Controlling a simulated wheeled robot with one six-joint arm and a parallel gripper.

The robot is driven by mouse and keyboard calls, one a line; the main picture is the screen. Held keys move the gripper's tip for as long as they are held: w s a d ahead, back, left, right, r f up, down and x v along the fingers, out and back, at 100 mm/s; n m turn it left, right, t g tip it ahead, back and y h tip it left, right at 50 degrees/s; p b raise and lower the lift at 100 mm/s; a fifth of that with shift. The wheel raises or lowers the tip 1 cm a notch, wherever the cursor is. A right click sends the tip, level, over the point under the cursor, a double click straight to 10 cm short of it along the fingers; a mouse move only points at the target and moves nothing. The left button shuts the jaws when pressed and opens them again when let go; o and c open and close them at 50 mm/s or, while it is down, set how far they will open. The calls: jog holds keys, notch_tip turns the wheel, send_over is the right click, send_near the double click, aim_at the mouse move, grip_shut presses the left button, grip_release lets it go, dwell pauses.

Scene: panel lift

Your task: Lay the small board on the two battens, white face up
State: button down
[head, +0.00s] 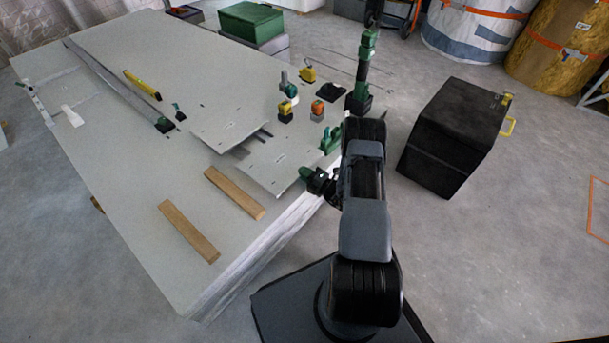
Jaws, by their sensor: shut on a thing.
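Two wooden battens lie side by side, apart, on the near part of the big pale board stack: a left batten (189,231) and a right batten (235,193). The small board (278,168) is a pale grey-white panel beyond the right batten, with small marks on its upper face. My gripper (308,173) is at its right edge and shut on it; the fingertips are small and partly hidden by my arm. Dark shadow shows beside its far edge, but I cannot tell how high it is. Neither batten has anything on it.
Another pale panel (230,121) lies just beyond the small board. Several small tools, a yellow level (142,85) and a long rail (120,88) lie on the big stack (120,170). A green box (251,23) stands at the back. A black case (455,137) stands right.

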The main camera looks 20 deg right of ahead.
dwell(0.3)
jog(key=c, duration=1.1)
grip_release()
jog(key=shift+c, duration=0.2)
jog(key=shift+f, duration=0.15)
